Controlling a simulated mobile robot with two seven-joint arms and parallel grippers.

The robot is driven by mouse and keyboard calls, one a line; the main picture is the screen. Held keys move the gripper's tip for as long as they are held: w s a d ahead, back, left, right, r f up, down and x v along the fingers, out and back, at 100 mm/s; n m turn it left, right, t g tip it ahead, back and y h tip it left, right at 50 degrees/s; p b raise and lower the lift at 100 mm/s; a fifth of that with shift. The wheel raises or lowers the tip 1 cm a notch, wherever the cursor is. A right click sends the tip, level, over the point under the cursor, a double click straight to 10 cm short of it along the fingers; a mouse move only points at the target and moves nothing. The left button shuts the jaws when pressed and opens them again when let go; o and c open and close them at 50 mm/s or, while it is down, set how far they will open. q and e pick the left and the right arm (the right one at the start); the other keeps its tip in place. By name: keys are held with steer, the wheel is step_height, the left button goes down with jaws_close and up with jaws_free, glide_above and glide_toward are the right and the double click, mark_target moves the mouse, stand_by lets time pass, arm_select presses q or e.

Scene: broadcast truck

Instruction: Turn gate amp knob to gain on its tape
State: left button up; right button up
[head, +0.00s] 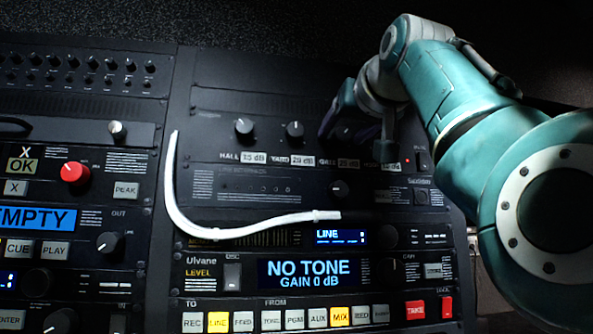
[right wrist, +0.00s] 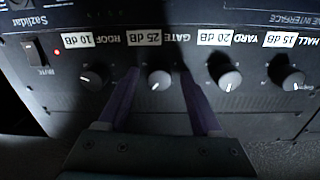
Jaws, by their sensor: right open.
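The gate amp knob (right wrist: 160,79) is a round grey-topped dial in the right wrist view, which shows the panel upside down. Its white pointer mark points toward the picture's bottom, slightly left. Its white tape (right wrist: 147,38) reads 25 dB beside the word GATE. My right gripper (right wrist: 159,76) is open, with one finger on each side of this knob. I cannot tell whether either finger touches it. In the head view my right gripper (head: 345,118) hides the gate knob. My left gripper is not in view.
The yard knob (right wrist: 225,76), hall knob (right wrist: 286,77) and roof knob (right wrist: 93,80) flank the gate knob closely. A white cable (head: 225,232) curves across the rack below. A tone unit display (head: 308,273) reads NO TONE, GAIN 0 dB.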

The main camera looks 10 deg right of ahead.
jaws_close()
stand_by(0.6)
